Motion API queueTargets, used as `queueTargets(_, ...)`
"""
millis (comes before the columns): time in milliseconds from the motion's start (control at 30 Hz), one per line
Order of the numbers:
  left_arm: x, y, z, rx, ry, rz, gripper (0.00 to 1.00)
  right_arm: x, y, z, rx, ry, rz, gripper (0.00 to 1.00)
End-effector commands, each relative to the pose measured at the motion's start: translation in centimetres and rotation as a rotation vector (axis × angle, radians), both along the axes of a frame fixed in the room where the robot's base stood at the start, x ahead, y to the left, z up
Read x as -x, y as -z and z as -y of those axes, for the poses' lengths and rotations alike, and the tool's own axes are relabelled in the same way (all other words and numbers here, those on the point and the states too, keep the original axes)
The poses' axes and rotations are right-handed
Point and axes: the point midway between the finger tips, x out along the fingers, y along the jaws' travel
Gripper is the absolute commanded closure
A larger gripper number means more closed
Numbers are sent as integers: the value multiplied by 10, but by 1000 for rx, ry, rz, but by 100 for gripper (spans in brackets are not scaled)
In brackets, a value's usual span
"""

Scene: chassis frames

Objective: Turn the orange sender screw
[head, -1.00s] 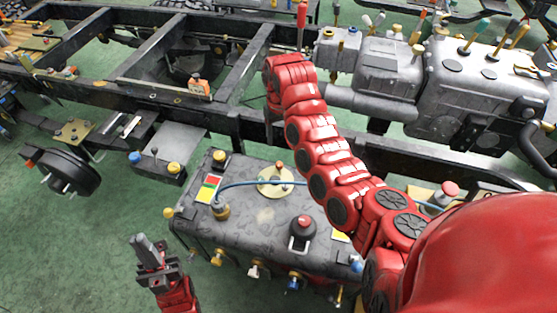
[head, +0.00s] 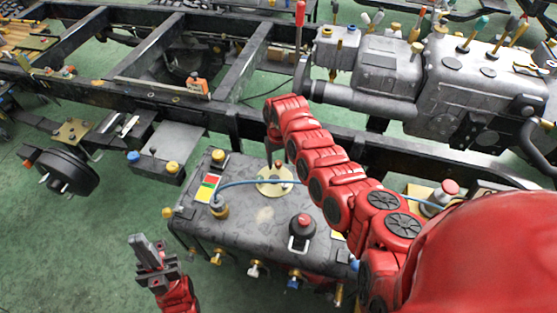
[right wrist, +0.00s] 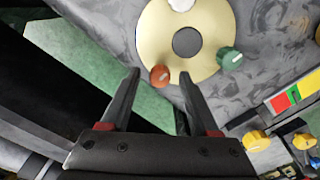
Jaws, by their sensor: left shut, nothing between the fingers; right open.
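In the right wrist view, the orange sender screw (right wrist: 160,76) is a small orange knob with a pale slot mark, at the edge of a cream round plate (right wrist: 208,22) with a dark centre hole. My right gripper (right wrist: 159,88) is open, its two dark fingertips appearing on either side of the screw; contact cannot be told. My left gripper (head: 140,240) is shut and empty, left of the tank.
A green knob (right wrist: 229,58) and a white knob (right wrist: 180,4) also sit on the plate. A black-and-red cap (head: 302,225) stands on the tank. The dark chassis rail (head: 220,120) runs behind. Green floor is free at lower left.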

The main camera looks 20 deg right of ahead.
Motion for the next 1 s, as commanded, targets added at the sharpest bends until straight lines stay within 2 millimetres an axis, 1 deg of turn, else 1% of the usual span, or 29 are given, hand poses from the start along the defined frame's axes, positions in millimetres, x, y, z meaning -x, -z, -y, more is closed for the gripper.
queueTargets(100,0,0,0,0,0,0,100,0,0,0,0,0,0,38)
queueTargets(267,0,0,0,0,0,0,100,0,0,0,0,0,0,67)
queueTargets(400,0,0,0,0,0,0,100,0,0,0,0,0,-1,92)
queueTargets(433,0,0,0,0,0,0,100,0,0,0,0,0,-1,98)
queueTargets(467,0,0,0,0,0,0,100,0,0,0,0,0,-1,100)
queueTargets(767,0,-1,0,0,0,0,100,0,-1,0,0,-10,-1,100)
queueTargets(1000,0,-5,0,0,0,0,100,0,-2,0,0,-93,-2,100)
